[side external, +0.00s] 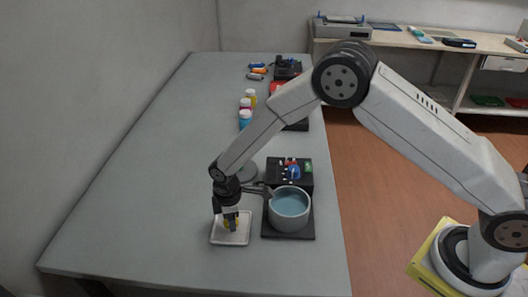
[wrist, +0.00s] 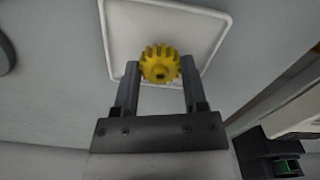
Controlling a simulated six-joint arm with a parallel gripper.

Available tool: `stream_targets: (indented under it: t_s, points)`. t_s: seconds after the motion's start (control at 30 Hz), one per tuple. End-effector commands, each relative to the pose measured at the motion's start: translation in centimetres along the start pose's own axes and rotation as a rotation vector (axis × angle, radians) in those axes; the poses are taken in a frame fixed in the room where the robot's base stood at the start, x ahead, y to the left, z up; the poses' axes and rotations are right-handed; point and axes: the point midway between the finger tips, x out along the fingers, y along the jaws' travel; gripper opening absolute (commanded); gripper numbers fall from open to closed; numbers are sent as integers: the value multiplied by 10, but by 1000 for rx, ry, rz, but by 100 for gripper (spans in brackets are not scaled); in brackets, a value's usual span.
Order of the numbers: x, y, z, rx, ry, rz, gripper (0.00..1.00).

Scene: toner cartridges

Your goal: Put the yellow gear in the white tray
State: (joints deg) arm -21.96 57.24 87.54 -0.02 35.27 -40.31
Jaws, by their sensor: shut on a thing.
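The yellow gear (wrist: 160,64) sits between the two fingertips of my gripper (wrist: 160,78), which is shut on it. The white tray (wrist: 215,22) lies behind the gear in the wrist view, so the gear is over the tray. In the side view my gripper (side external: 231,224) points down over the white tray (side external: 219,240), and a bit of yellow gear (side external: 238,221) shows at the fingers. I cannot tell whether the gear touches the tray floor. The fingers hide part of the gear.
A grey pot with blue liquid (side external: 290,206) stands on a dark base just right of the tray, with a black control box (side external: 290,172) behind it. Several small bottles (side external: 246,112) stand further back. The table (side external: 130,200) left of the tray is clear.

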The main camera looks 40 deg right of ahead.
Motion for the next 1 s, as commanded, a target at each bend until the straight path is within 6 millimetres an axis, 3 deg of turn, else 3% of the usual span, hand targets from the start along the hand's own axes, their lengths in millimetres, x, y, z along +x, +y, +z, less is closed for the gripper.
stream_targets:
  t_s: [1.0]
  points:
    - [6, 0, 0, 0, 1, 1, 1]
